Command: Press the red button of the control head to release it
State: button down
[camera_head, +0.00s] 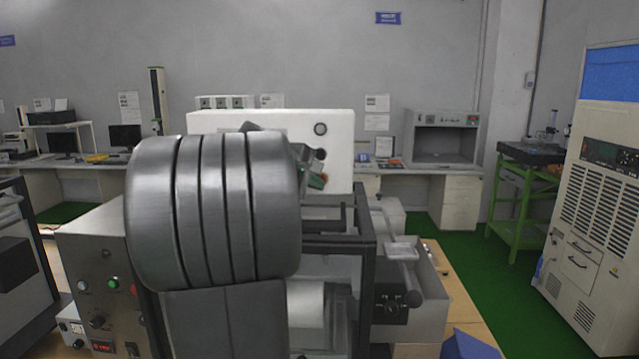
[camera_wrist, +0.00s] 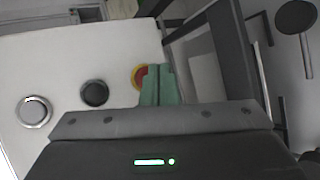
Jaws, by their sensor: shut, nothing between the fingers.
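The control head is a white panel (camera_head: 270,122) behind my arm in the head view; its face fills the left of the wrist view (camera_wrist: 75,60). The red button (camera_wrist: 141,76) with a yellow ring sits on this face, partly hidden by my fingertips. My gripper (camera_wrist: 161,86) has green fingers, shut and empty, and overlaps the button's right side in the wrist view. I cannot tell whether they touch. In the head view my gripper (camera_head: 316,181) shows only in part, near the panel's lower right.
A dark round button (camera_wrist: 95,93) and a silver-ringed button (camera_wrist: 34,111) sit left of the red one. A dark frame (camera_head: 368,260) stands right of my arm. A steel control box (camera_head: 95,265) with knobs stands at the left.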

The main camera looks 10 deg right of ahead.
jog(key=s, duration=0.1)
jog(key=s+a+b, duration=0.1)
jog(key=s, duration=0.3)
jog(key=shift+s+a, duration=0.1)
jog(key=shift+a, duration=0.15)
jog(key=c, duration=2.1)
grip_release()
